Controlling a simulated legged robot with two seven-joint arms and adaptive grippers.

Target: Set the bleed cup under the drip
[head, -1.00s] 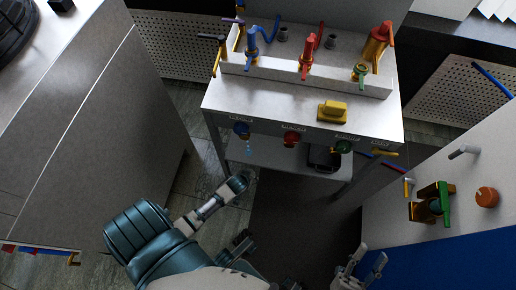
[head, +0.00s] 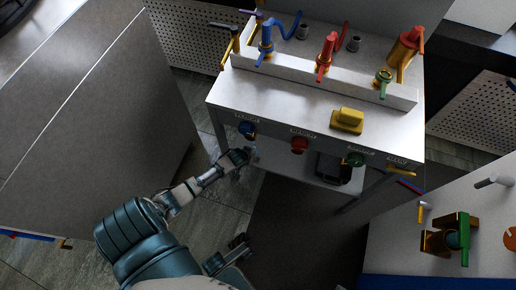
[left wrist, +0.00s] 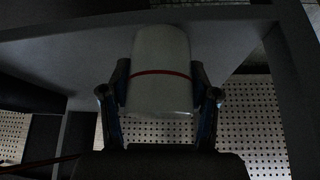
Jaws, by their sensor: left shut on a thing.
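The bleed cup (left wrist: 162,55) is a whitish cup with a thin red band. In the left wrist view it is between the two fingers of my left gripper (left wrist: 160,85), which is shut on it. In the head view my left gripper (head: 236,158) is at the front left of the bench, just below and left of the blue valve (head: 246,129). The cup cannot be made out clearly there. Drops under the blue valve are hard to tell now.
The bench (head: 285,115) carries blue, red and green fittings and a yellow block (head: 347,121). A red valve (head: 299,146) and a green valve (head: 355,159) sit on its front. A grey cabinet (head: 110,120) stands left. A side table (head: 395,240) stands right.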

